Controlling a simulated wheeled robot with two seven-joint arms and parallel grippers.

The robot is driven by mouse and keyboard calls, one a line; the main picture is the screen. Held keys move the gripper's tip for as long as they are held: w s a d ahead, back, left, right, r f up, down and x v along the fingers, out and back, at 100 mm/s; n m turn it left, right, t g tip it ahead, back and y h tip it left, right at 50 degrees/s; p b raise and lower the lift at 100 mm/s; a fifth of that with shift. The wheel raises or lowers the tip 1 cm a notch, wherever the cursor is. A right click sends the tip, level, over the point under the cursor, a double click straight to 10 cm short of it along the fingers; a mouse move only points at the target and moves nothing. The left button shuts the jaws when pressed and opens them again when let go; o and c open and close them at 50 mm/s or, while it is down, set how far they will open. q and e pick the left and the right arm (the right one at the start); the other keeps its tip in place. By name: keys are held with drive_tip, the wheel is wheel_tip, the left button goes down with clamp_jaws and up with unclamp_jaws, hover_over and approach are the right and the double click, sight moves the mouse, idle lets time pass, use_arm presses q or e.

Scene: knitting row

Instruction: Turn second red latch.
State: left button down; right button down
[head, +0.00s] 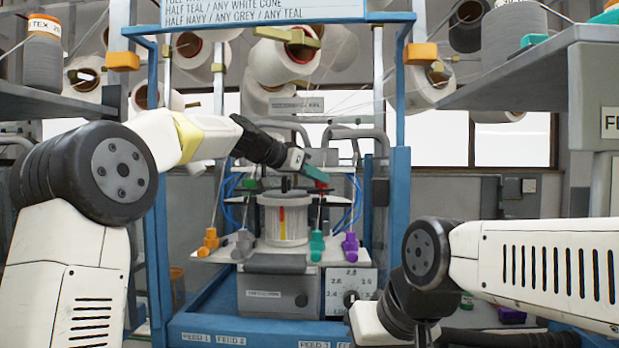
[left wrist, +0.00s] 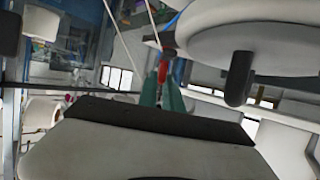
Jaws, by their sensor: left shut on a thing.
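My left gripper (head: 308,170) reaches in from the left, above the knitting machine's round cylinder (head: 283,217). Its teal fingers are shut on a small red latch (head: 317,177) at the upper right of the cylinder. The left wrist view shows the red latch (left wrist: 163,68) between the teal fingertips (left wrist: 162,88); the fingers hide part of it. A green latch (head: 250,184) sits on the left side of the machine.
Orange, grey, teal and purple (head: 350,246) pieces stand on the white plate (head: 330,259) around the cylinder. Blue frame posts (head: 400,200) flank the machine. Thin yarns run down from cones above. A dial panel (head: 351,282) is at the front; a shelf (head: 520,85) juts in at right.

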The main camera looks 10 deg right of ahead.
use_arm(q)
drive_tip(key=m+g, duration=0.1)
drive_tip(key=m+g+h, duration=0.1)
drive_tip(key=m+g, duration=0.1)
drive_tip(key=g, duration=0.1)
drive_tip(key=shift+w+a+m+h, duration=0.1)
drive_tip(key=shift+w+m+h, duration=0.2)
drive_tip(key=shift+f, duration=0.1)
drive_tip(key=shift+w+f+m+g, duration=0.1)
drive_tip(key=shift+f+m+g, duration=0.05)
drive_tip(key=shift+m+g, duration=1)
drive_tip(key=c, duration=1.5)
unclamp_jaws()
drive_tip(key=shift+r, duration=0.2)
drive_tip(key=shift+n+t, duration=0.35)
drive_tip(key=shift+n, duration=0.1)
drive_tip(key=shift+s, duration=0.2)
